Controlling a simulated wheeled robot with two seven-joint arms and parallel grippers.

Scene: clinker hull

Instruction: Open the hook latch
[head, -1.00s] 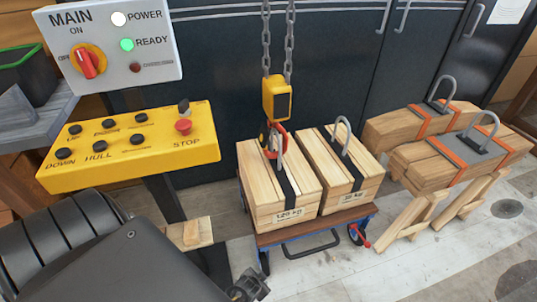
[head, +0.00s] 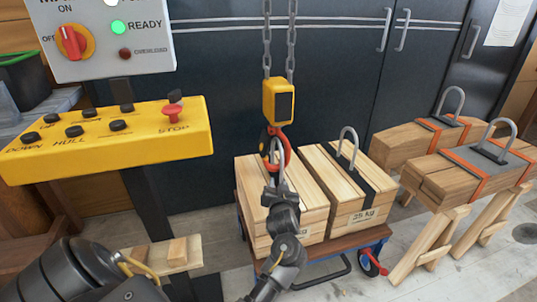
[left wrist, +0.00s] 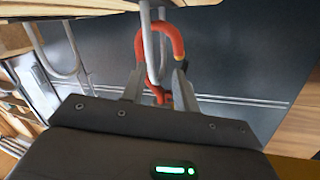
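The red hook (head: 286,150) hangs below the yellow hoist block (head: 278,100) on two chains. The steel lifting loop of the left wooden weight (head: 262,178) passes through the hook. My left gripper (head: 277,178) is raised to the hook from the front, above that weight. In the left wrist view, the two grey fingers (left wrist: 156,82) stand apart, one on each side of the red hook (left wrist: 174,36) and the steel loop (left wrist: 149,45). I see no firm grip. The hook's latch is too small or hidden to make out clearly. My right gripper is not in view.
A second wooden weight (head: 352,207) stands beside the first on a blue-framed trolley (head: 345,243). More timber weights (head: 440,172) rest on trestles at the right. The yellow control panel (head: 180,140) and the grey power box (head: 152,55) stand left. Dark cabinets are behind.

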